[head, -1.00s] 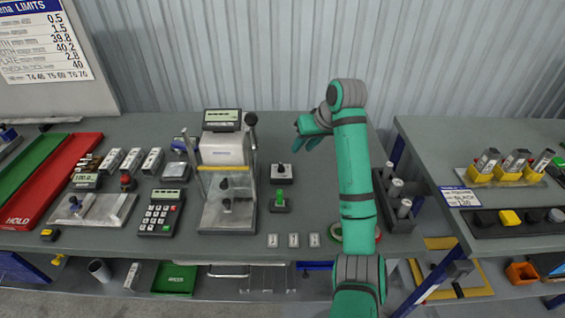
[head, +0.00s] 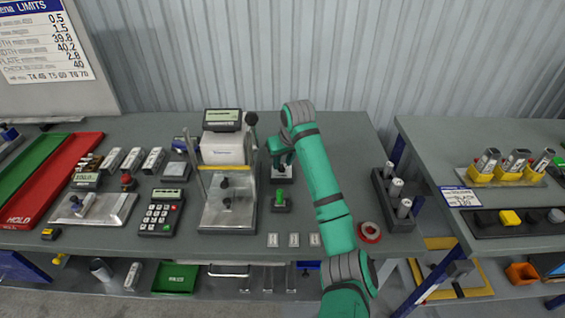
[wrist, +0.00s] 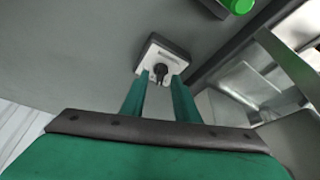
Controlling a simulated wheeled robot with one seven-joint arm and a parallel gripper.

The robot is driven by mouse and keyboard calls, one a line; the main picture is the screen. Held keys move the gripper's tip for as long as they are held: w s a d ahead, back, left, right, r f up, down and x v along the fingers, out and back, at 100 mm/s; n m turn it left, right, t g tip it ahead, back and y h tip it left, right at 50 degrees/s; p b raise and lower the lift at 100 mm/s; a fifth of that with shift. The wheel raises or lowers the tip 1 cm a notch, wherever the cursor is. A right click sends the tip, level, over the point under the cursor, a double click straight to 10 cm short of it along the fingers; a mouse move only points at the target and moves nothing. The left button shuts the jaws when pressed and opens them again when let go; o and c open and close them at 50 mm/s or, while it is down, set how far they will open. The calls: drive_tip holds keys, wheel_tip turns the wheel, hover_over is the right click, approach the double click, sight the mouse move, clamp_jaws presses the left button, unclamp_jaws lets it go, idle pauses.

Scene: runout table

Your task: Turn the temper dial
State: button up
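The dial is a small box with a pale top plate and a black knob (wrist: 160,69). In the wrist view its box (wrist: 150,48) lies just beyond my fingertips. In the head view the box (head: 284,180) is partly hidden by my gripper (head: 281,160). My gripper is open: its two green fingers (wrist: 159,82) stand apart, with the knob showing between and just ahead of their tips. I cannot tell whether either finger touches the knob. The plate's lettering is too small to read.
A box with a green control (head: 280,199) sits just in front of the dial. A press-like tester (head: 227,215) with a display stands close on the left. A rack of cylinders (head: 397,222) and a red ring (head: 370,232) are on the right.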

drive_tip(key=shift+w+f, duration=0.1)
drive_tip(key=shift+f, duration=0.3)
drive_tip(key=shift+c, duration=0.3)
clamp_jaws()
drive_tip(key=n+y, duration=0.1)
drive_tip(key=n, duration=0.3)
drive_tip(key=shift+w+d+g, duration=0.1)
drive_tip(key=shift+w+g, duration=0.05)
drive_tip(key=shift+g, duration=0.25)
